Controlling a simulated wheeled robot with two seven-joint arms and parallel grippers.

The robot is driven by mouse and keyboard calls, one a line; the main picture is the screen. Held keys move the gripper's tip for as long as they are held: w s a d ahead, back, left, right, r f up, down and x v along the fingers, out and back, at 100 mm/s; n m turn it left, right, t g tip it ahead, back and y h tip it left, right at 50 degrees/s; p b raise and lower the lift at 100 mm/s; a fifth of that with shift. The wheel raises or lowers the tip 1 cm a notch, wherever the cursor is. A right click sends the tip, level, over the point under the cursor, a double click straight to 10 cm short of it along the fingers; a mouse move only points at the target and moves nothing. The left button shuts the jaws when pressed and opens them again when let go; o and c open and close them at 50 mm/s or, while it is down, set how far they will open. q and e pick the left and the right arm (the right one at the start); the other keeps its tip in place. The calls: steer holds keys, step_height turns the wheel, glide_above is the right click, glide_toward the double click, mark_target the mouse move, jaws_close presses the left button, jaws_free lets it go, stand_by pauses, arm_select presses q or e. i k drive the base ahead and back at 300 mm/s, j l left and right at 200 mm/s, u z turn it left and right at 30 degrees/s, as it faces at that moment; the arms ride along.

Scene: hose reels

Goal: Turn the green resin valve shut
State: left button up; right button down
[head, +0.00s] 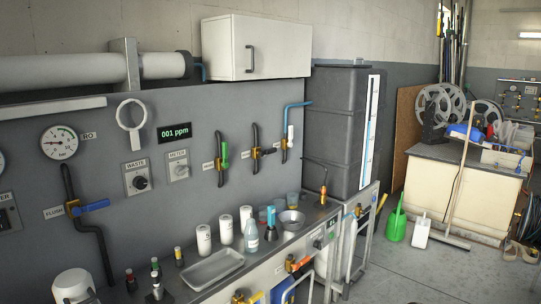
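Neither of my grippers is in view, and nothing touches the green handle.
Neighbouring valves have a black handle (267,151), a white handle (290,133) and a blue handle (95,206). Below is a counter with white canisters (204,239), a tray (212,268) and a bottle (251,236). A grey tank (333,130) stands right.

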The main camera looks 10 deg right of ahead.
mark_target(225, 154)
steer(key=i+l+u, duration=0.1)
steer(key=i+l, duration=0.2)
steer(key=l, duration=0.2)
steer(key=i+l, duration=0.25)
steer(key=l, duration=0.25)
steer(key=i+l+u, duration=0.15)
steer(key=i+l, duration=0.15)
steer(key=l, duration=0.2)
steer(key=i+l+u, duration=0.1)
steer(key=l, duration=0.45)
steer(key=i+l, duration=0.35)
steer(key=l, duration=0.25)
steer(key=i+l+u, duration=0.15)
steer(key=l, duration=0.4)
steer(key=i+l, duration=0.25)
steer(key=l, duration=0.35)
steer(key=i+l+u, duration=0.15)
steer(key=l, duration=0.4)
steer(key=i, duration=0.05)
